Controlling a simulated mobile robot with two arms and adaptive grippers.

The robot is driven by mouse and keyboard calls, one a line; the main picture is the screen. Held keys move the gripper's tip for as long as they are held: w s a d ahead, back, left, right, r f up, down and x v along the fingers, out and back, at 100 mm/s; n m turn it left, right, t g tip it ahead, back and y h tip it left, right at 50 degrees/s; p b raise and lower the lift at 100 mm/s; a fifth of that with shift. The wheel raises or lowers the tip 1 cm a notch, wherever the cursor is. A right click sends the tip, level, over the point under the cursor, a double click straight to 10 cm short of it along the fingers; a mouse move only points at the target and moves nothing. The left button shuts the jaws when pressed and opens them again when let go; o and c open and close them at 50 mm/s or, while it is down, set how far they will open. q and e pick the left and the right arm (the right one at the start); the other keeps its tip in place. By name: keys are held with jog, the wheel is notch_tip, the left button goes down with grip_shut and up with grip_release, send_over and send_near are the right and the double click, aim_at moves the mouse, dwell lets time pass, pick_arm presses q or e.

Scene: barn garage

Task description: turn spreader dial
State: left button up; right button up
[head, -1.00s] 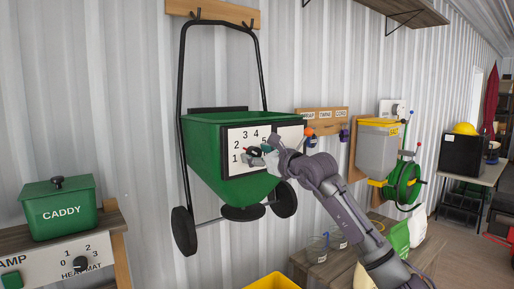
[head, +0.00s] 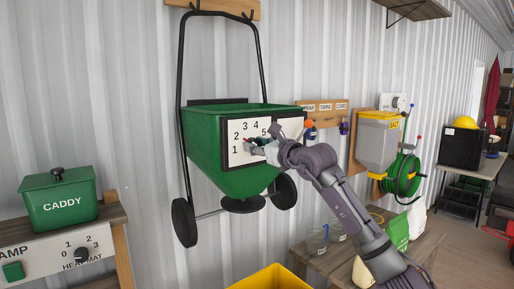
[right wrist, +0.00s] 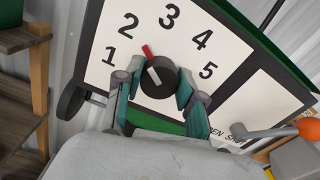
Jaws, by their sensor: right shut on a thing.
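The green spreader (head: 212,150) hangs on the wall, with a white number panel (head: 285,125) on its front. The dial (right wrist: 157,82) is a dark round knob with a red pointer (right wrist: 147,51), aimed between 2 and 3 and nearer 2. My right gripper (right wrist: 157,92) has one finger on each side of the knob and is shut on it. In the head view the gripper (head: 257,149) reaches the panel from the right and partly hides the dial. My left gripper is not in view.
A green caddy (head: 62,204) stands on a bench at left, above a heat mat knob (head: 82,256). A yellow bin (head: 270,279) sits below the spreader. A salt container (head: 377,142) and green hose reel (head: 402,180) are to the right of my arm.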

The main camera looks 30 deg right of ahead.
jog(key=shift+d+m+b, duration=0.1)
jog(key=shift+m+b, duration=1.8)
jog(key=shift+m, duration=1.5)
jog(key=o, duration=1.1)
jog(key=shift+o, duration=0.2)
jog(key=shift+s, duration=0.1)
jog(key=s, duration=1.1)
jog(key=shift+s+d, duration=0.4)
jog(key=shift+d, duration=0.05)
